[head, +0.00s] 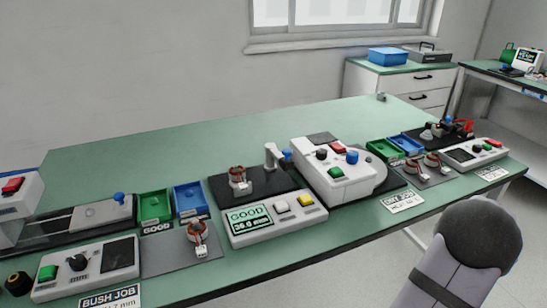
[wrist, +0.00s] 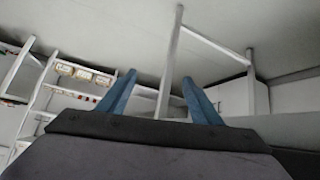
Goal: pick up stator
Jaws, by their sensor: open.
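Several stators show in the head view, copper-coloured rings with pale parts. One stator (head: 197,236) lies on a grey mat (head: 160,263) at the front left. Another stator (head: 238,178) stands on the black plate of the tester (head: 278,216), whose screen reads GOOD. Two more stators, a left one (head: 412,167) and a right one (head: 432,160), sit on a grey mat further right. My gripper (wrist: 158,78) shows in the wrist view with two blue fingers apart and nothing between them. It is away from the stators, facing a wall and shelves. The head view does not show its fingers.
The green bench (head: 180,140) is clear along its back. Left green (head: 154,206) and blue (head: 190,199) bins stand behind the front-left mat. A white machine (head: 335,172) stands right of the tester. Right green (head: 385,150) and blue (head: 406,144) bins stand beyond it.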

